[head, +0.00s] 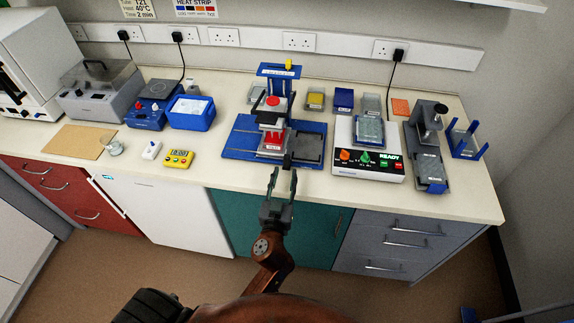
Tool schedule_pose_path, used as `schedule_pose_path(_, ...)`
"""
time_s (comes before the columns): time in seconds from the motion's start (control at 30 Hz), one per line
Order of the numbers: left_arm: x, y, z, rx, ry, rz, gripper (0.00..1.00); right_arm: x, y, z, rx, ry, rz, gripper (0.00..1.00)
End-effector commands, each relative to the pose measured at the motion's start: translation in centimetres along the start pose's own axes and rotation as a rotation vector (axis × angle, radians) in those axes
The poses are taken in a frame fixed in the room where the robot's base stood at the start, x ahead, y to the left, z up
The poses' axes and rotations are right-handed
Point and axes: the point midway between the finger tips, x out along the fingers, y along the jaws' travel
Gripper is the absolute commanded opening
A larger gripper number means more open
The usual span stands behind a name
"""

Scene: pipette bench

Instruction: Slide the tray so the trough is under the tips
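The pipetting stand (281,72) is a blue frame at the middle of the bench, with a red-topped head. Its tips are too small to make out. Below the head is a blue base (238,138) with a tray carrying a red, white-labelled piece (273,138) on the left and a dark grey plate (307,148) on the right. I cannot tell for certain which piece is the trough. A dark upright piece (288,160) at the tray's front is near the fingertips; contact is unclear. My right gripper is not in view.
Right of the stand is a white device reading READY (368,166), then a grey instrument (428,150) and a blue rack (466,140). Left are a yellow timer (180,158) and a blue tub (191,113). Small boxes (343,99) stand behind. The front bench strip is mostly clear.

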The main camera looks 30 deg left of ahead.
Motion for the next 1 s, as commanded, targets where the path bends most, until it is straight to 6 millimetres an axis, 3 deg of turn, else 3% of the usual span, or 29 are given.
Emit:
schedule_pose_path(0.1,-2.4,-0.1,0.1,-0.002,-0.004,-0.002,0.33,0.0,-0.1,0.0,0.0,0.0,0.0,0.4)
schedule_pose_path(0.33,-4.7,0.0,0.1,-0.001,-0.002,0.001,0.33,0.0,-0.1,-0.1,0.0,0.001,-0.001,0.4)
schedule_pose_path(1.0,-5.1,-0.2,0.2,0.001,-0.006,-0.004,0.33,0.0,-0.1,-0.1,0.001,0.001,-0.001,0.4)
